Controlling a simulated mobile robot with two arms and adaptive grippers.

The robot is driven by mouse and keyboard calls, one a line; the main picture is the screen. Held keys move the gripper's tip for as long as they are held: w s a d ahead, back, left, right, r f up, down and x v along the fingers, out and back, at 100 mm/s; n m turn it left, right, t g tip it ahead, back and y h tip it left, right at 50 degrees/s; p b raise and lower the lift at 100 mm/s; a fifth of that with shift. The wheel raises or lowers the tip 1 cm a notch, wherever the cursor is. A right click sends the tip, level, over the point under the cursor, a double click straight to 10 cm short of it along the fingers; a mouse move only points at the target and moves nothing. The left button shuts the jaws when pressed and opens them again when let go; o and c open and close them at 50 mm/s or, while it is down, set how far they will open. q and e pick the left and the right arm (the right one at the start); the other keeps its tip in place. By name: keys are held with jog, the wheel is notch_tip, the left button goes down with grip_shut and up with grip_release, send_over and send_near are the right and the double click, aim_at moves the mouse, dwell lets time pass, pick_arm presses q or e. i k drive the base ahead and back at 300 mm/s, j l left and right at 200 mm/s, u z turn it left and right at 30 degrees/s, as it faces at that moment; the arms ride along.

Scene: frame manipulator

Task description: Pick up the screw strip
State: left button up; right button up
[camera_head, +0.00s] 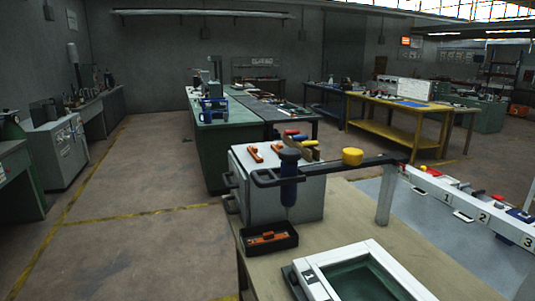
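I cannot tell for sure which thing is the screw strip. An orange strip-like piece (268,238) lies in a small black tray (285,247) on the near wooden table. Two small orange pieces (254,153) lie on top of the light grey cabinet (250,188). A white rail (462,199) marked 1, 2 and 3, with red parts on it, runs along the right. Neither of my grippers is in view.
A black bracket (330,166) on a post holds a dark blue tool (289,185) upright and carries a yellow knob (352,156). A white frame (325,283) with a dark green panel lies at the table front. Bare wooden table (340,220) shows between them. Workbenches stand behind.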

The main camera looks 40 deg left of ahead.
aim_at(275, 147)
jog(key=k+j, duration=0.1)
jog(key=j, duration=0.25)
jog(key=k+j, duration=0.1)
jog(key=j, duration=0.25)
jog(key=i+j, duration=0.15)
jog(key=j, duration=0.6)
jog(key=i+j, duration=0.2)
jog(key=j, duration=0.55)
jog(key=i+j, duration=0.15)
jog(key=j, duration=0.6)
jog(key=i+j, duration=0.2)
jog(key=j, duration=0.5)
jog(key=i+j+u, duration=0.1)
jog(key=j, duration=0.65)
jog(key=i+j, duration=0.25)
jog(key=j, duration=0.5)
jog(key=i+j, duration=0.2)
jog(key=j, duration=0.55)
jog(key=i+j, duration=0.2)
jog(key=j, duration=0.5)
